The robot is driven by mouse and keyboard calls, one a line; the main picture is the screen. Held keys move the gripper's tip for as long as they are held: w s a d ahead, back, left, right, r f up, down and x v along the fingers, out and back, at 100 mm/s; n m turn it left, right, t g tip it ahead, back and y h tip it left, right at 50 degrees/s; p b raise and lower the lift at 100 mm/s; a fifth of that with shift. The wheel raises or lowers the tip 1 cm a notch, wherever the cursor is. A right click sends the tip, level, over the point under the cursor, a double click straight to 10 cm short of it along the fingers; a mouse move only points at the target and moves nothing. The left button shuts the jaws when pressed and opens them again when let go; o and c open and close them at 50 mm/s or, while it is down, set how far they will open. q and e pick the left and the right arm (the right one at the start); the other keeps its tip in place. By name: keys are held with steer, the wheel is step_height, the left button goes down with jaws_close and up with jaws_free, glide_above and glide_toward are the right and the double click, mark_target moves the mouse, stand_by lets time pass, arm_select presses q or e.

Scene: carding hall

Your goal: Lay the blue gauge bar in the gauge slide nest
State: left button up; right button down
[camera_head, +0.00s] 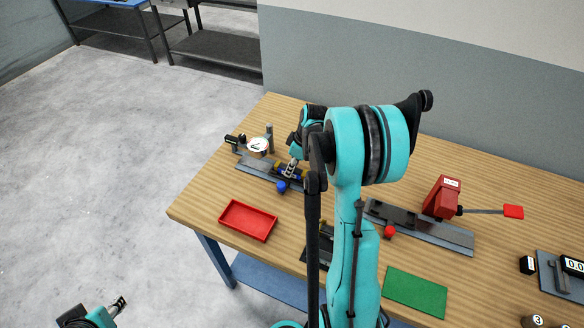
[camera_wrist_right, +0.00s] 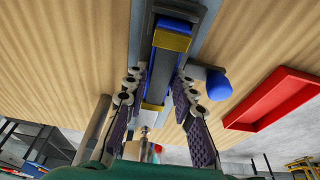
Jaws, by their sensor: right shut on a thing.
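The blue gauge bar (camera_wrist_right: 175,25), with yellow bands, lies between the fingers of my right gripper (camera_wrist_right: 157,85) in the right wrist view. That gripper is shut on it. The bar runs lengthwise over the grey gauge slide (camera_head: 256,176); I cannot tell whether it touches the nest, which is largely hidden. In the head view my right gripper (camera_head: 291,168) is low over the slide, by its blue knob (camera_head: 282,187), and the bar is mostly covered. My left gripper (camera_head: 119,304) is at the lower left, away from the table, too small to judge.
A dial gauge (camera_head: 258,146) stands at the slide's far left end. A red tray (camera_head: 248,220) lies in front of the slide. A red-handled fixture (camera_head: 441,198) and a green mat (camera_head: 416,291) are to the right. Bare wood lies around the tray.

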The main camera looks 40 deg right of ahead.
mark_target(300, 172)
steer(key=shift+f, duration=0.2)
steer(key=c, duration=1.3)
jaws_free()
steer(key=shift+o, duration=0.2)
steer(key=shift+r, duration=0.1)
steer(key=shift+r, duration=0.2)
steer(key=p+v, duration=0.4)
steer(key=v, duration=0.8)
steer(key=s+a+r+m+t+h, duration=0.1)
steer(key=s+a+r, duration=0.15)
steer(key=a, duration=0.45)
steer(key=s+a+r+m, duration=0.1)
steer(key=a+r, duration=0.2)
steer(key=a, duration=0.4)
steer(key=s+a+m+t, duration=0.3)
steer(key=s+a, duration=0.5)
steer(key=a, duration=0.4)
steer(key=shift+s+f, duration=0.35)
steer(key=shift+s, duration=0.05)
